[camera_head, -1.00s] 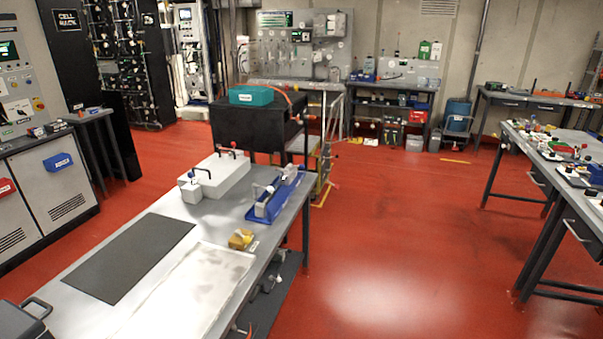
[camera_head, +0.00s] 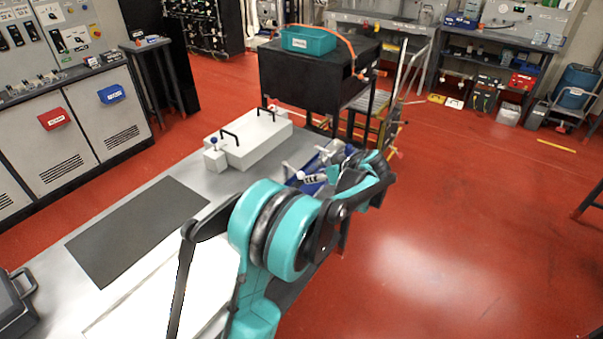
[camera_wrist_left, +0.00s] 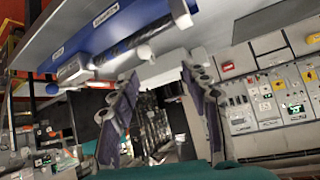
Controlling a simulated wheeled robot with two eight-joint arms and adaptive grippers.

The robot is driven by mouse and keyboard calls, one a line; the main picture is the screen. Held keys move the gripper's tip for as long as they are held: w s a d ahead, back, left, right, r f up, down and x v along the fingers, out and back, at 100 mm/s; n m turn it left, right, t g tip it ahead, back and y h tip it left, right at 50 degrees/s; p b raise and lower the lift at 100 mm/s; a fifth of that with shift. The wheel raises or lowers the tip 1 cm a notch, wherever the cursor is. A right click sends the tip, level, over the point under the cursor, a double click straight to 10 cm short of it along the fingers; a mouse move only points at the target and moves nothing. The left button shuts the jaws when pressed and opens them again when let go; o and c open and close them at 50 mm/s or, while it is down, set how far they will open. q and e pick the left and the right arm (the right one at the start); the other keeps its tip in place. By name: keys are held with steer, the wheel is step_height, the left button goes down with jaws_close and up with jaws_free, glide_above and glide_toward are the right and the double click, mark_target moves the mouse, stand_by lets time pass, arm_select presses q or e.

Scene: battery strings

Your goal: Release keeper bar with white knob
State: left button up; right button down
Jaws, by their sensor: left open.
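The blue fixture (camera_head: 313,187) stands on the bench near its far right corner, partly hidden by my arm. A white knob (camera_head: 300,175) shows on it. In the left wrist view the blue fixture (camera_wrist_left: 95,38) crosses the upper left, tilted in the picture. In the head view my teal arm hides most of that gripper. My right gripper is out of view.
A dark mat (camera_head: 140,232) lies on the bench. A black stand (camera_head: 312,80) carries a teal bin (camera_head: 308,40) behind. Red floor is clear right.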

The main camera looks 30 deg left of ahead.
mark_target(300, 174)
arm_select(q)
steer(key=w+a+f+n+y, duration=0.1)
steer(key=w+a+f+n, duration=0.1)
steer(key=a+f, duration=0.1)
steer(key=w+a+f+n+g+y, duration=0.1)
steer(key=w+a+f+n, duration=0.1)
steer(key=w+a+f, duration=0.1)
steer(key=w+a+f+n+y+b, duration=0.1)
steer(key=w+a+f+n, duration=0.1)
steer(key=a+f, duration=0.2)
steer(key=shift+w+a+f+g+y, duration=0.1)
steer(key=shift+w+a+g+y, duration=0.2)
steer(key=shift+a+y, duration=0.15)
jaws_close()
